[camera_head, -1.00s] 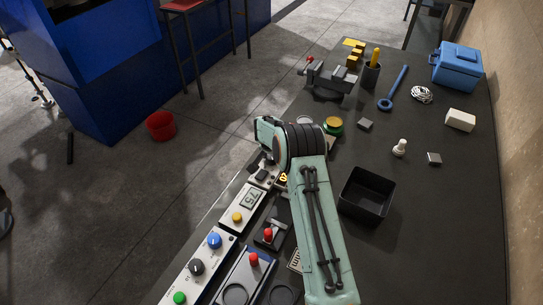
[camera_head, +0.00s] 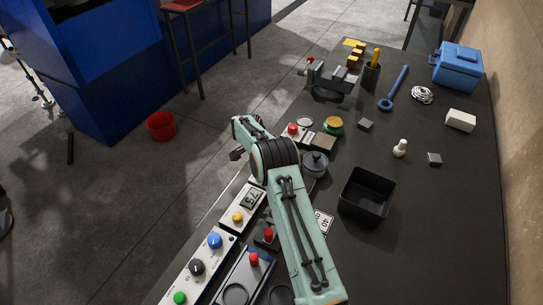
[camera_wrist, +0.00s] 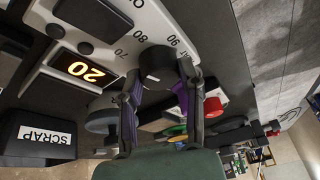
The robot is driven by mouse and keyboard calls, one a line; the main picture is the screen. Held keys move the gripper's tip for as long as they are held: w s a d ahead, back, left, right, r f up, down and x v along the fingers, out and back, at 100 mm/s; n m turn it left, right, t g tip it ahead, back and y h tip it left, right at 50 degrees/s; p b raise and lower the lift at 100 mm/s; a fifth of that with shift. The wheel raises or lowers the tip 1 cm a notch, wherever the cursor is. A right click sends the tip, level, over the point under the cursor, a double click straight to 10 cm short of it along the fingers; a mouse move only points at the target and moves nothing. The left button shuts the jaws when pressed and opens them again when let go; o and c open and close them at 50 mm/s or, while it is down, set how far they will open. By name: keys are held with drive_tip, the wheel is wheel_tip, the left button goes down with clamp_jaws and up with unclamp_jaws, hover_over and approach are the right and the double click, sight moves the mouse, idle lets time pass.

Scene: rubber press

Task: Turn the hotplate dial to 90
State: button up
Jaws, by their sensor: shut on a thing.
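In the wrist view the hotplate dial (camera_wrist: 157,64) is a round black knob on a pale panel (camera_wrist: 125,40). Printed marks 70, 80 and 90 run around it, with 90 near its upper right. An orange lit display (camera_wrist: 83,69) reads 20. My gripper (camera_wrist: 160,78) is shut on the dial, one finger on each side. In the head view my wrist covers the dial and its panel, and only a dark bit of my gripper (camera_head: 238,154) shows.
A lidded dark pot (camera_head: 315,163) stands right of my wrist. An empty black bin (camera_head: 367,195) is further right; a SCRAP label (camera_wrist: 45,135) shows in the wrist view. A panel reading 75 (camera_head: 252,198) and several coloured knobs lie nearer. A red button (camera_head: 292,128) is behind.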

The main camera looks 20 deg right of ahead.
drive_tip(key=m+g, duration=0.1)
drive_tip(key=m, duration=0.1)
drive_tip(key=m+g, duration=0.1)
drive_tip(key=m, duration=0.2)
drive_tip(key=shift+f+m+h, duration=0.1)
drive_tip(key=shift+m+h, duration=0.2)
idle(0.4)
drive_tip(key=o, duration=1.2)
drive_tip(key=shift+c, duration=0.2)
drive_tip(key=shift+a, duration=0.1)
drive_tip(key=v, duration=1.2)
drive_tip(key=shift+w, duration=0.15)
drive_tip(key=shift+c, duration=0.2)
